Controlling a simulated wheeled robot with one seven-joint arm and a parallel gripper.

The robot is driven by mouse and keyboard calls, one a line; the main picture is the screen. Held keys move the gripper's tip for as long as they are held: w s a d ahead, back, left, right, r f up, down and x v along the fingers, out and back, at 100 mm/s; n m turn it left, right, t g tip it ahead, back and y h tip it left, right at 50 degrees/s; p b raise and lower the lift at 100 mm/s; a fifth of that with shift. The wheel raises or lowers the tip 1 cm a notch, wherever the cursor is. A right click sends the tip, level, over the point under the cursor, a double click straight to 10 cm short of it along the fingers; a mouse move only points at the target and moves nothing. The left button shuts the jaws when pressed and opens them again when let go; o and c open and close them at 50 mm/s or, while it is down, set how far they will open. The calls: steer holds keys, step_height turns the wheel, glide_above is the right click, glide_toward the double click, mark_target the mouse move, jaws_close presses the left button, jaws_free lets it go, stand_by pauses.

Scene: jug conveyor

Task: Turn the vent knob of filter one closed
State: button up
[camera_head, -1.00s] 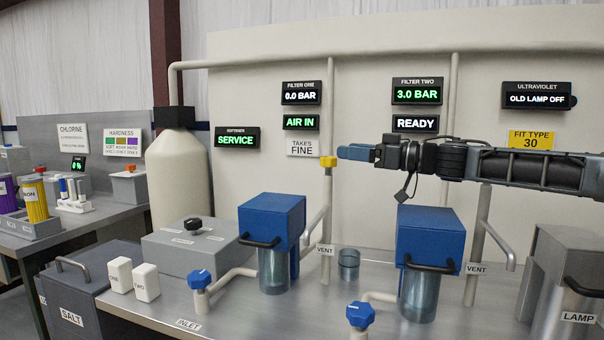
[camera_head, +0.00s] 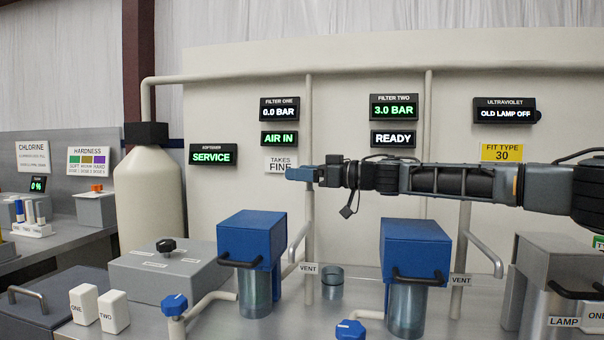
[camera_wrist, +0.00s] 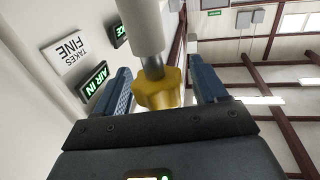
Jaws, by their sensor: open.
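The yellow vent knob (camera_wrist: 158,90) of filter one sits on a metal stem below a pale pipe in the wrist view. My gripper (camera_wrist: 165,82) is open, with one blue finger on each side of the knob; I cannot tell whether either touches it. In the head view my gripper (camera_head: 300,173) is level at the pipe of filter one and hides the knob. Filter one (camera_head: 252,240) has a blue head over a clear bowl. Its display (camera_head: 279,112) reads 0.0 BAR, and the sign below (camera_head: 279,139) reads AIR IN.
Filter two (camera_head: 415,250) stands to the right, below my arm, with its display (camera_head: 394,112) at 3.0 BAR. A clear cup (camera_head: 332,283) stands between the filters near the VENT label (camera_head: 309,269). The wall panel is close behind my gripper.

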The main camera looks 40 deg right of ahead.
steer(key=shift+w+a, duration=0.1)
steer(key=shift+w, duration=0.1)
steer(key=c, duration=1)
steer(key=shift+o, duration=0.2)
